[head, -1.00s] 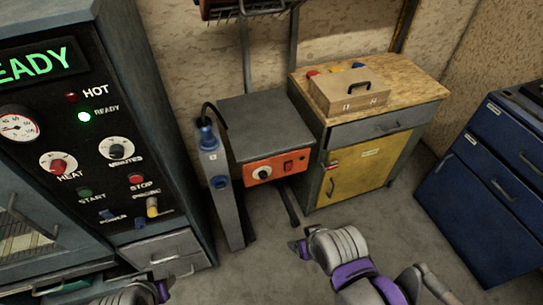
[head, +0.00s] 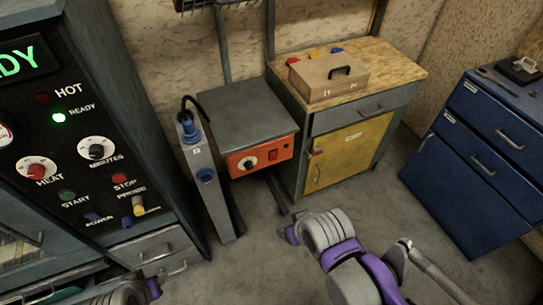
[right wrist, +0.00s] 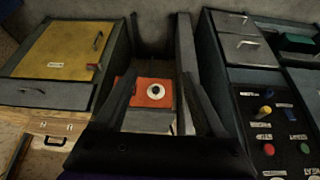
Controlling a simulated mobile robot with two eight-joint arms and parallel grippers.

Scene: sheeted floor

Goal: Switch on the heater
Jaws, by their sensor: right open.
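A grey-topped unit (head: 248,110) with an orange front panel (head: 240,170) stands in the middle of the head view. The panel bears a white-ringed dial (head: 249,163) and a red switch (head: 272,155). In the right wrist view, upside down, the panel (right wrist: 150,103) and dial (right wrist: 155,90) show between my fingers; the switch is not clear there. My right gripper (right wrist: 160,80) is open and empty, apart from the panel. In the head view its purple end (head: 291,233) is low in front of the unit. My left gripper (head: 152,288) is partly cut off at bottom left; its jaws are unclear.
A grey post (head: 215,190) with blue sockets stands close left of the unit. A yellow-door cabinet (head: 350,150) with a wooden box (head: 328,82) stands right. A large control panel (head: 85,150) fills the left, blue drawers (head: 480,150) the right. Floor between is clear.

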